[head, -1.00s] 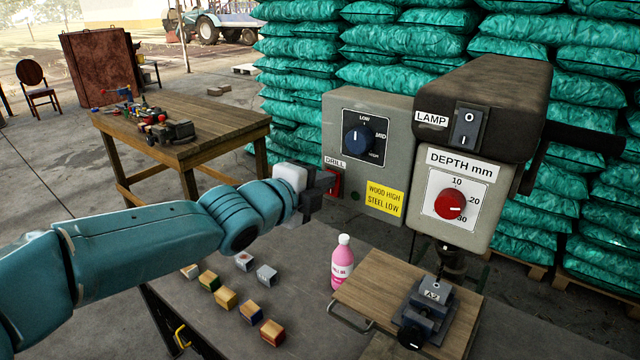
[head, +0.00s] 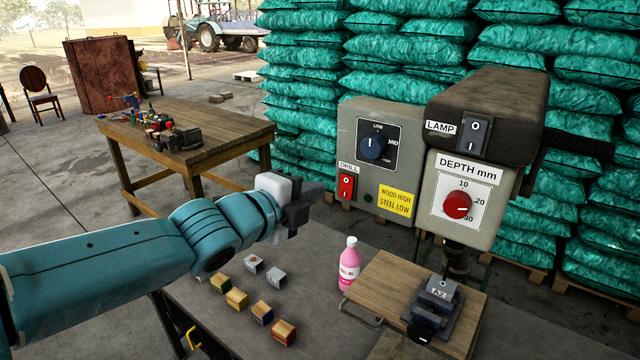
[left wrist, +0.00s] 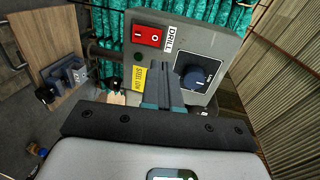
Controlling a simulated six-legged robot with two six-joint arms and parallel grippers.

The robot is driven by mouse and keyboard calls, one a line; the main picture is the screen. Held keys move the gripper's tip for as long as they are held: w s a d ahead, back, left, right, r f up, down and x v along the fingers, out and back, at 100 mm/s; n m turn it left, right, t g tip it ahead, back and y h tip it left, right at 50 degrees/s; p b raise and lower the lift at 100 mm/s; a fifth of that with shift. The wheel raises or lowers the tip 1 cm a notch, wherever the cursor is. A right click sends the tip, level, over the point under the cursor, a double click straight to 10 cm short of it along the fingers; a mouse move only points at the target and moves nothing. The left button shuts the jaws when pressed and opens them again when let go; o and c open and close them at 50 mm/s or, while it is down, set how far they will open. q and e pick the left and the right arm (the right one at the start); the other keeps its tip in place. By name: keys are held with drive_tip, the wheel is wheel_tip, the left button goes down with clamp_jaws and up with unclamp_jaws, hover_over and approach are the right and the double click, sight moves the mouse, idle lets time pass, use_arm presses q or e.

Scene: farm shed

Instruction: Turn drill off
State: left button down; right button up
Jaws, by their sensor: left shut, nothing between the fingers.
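The red DRILL rocker switch (head: 346,186), marked O above and I below, is on the grey control box (head: 407,140). It also shows at the top of the left wrist view (left wrist: 147,37). I cannot tell which half is pressed in. The small round green lamp (head: 367,198) beside it looks dark. My left gripper (head: 316,190) is shut and empty, just left of the switch in the head view and apart from it. In the left wrist view its closed fingers (left wrist: 163,72) point toward the box, below the switch. My right gripper is not in view.
A speed knob (head: 373,146), LAMP switch (head: 474,134) and red depth knob (head: 457,205) are near the switch. A pink bottle (head: 349,264), a wooden board (head: 385,276) with a vise (head: 432,305), and several small blocks (head: 262,313) sit on the bench below.

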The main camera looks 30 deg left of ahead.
use_arm(q)
drive_tip(key=shift+s+r+p, duration=1.1)
drive_tip(key=shift+s+p, duration=0.25)
drive_tip(key=shift+s, duration=1)
drive_tip(key=d+f+n+g+h+b, duration=0.1)
drive_tip(key=d+f+n+g, duration=0.25)
drive_tip(key=f, duration=0.85)
drive_tip(key=w+d+f+n+g+b, duration=0.15)
drive_tip(key=f+n, duration=0.25)
drive_tip(key=f, duration=0.7)
drive_tip(key=s+d+f+n+g+h, duration=0.1)
drive_tip(key=d+f+n+g, duration=0.25)
drive_tip(key=f, duration=0.85)
drive_tip(key=s+d+f+n+g, duration=0.2)
drive_tip(key=s+f+n, duration=0.1)
drive_tip(key=s+f, duration=0.3)
drive_tip(key=s+d+f+n+g+b, duration=0.1)
drive_tip(key=s+d+f+n+g, duration=0.1)
drive_tip(key=s+f+n, duration=0.2)
drive_tip(key=s+d+f+n+g, duration=0.2)
drive_tip(key=s+f+n, duration=0.1)
drive_tip(key=s+f, duration=0.5)
wheel_tip(320, 180, down, 3)
drive_tip(key=shift+n+g, duration=0.3)
drive_tip(key=shift+g, duration=0.05)
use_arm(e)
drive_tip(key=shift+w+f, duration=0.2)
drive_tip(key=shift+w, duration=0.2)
